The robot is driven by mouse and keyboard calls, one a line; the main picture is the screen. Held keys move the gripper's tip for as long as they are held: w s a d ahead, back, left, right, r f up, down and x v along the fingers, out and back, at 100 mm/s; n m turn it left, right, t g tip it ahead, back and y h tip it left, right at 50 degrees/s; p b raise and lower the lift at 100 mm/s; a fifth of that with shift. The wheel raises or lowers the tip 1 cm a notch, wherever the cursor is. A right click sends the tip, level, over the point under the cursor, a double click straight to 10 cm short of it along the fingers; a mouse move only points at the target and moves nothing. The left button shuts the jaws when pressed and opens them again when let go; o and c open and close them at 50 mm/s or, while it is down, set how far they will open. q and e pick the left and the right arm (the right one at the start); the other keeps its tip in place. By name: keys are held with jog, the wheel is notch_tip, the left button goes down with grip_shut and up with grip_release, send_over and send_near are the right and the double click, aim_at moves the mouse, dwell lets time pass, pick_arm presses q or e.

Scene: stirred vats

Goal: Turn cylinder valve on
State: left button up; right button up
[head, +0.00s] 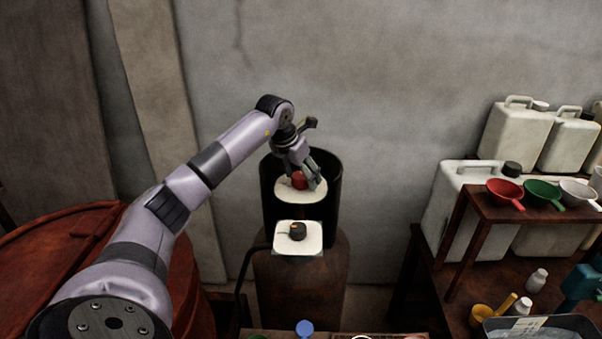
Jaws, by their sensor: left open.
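A red valve knob (299,181) sits on a white round plate (312,194) inside the dark collar (334,177) of a brown gas cylinder (318,290). My left gripper (308,170) is open and reaches down into the collar from above. Its fingers are right at the red knob and cover part of it. I cannot tell whether they touch it. A black knob (297,232) on a white square plate (312,240) is mounted lower, in front of the collar. My right gripper is not in view.
A dark hose (243,285) runs down the cylinder's left side. A rusty red vat (45,245) stands at left. At right, a brown shelf (480,211) holds red (505,190) and green (543,192) scoops beside white canisters (450,205). A grey wall is close behind.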

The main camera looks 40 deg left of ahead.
pick_arm(q)
jog(key=shift+c, duration=0.2)
jog(key=c, duration=1.1)
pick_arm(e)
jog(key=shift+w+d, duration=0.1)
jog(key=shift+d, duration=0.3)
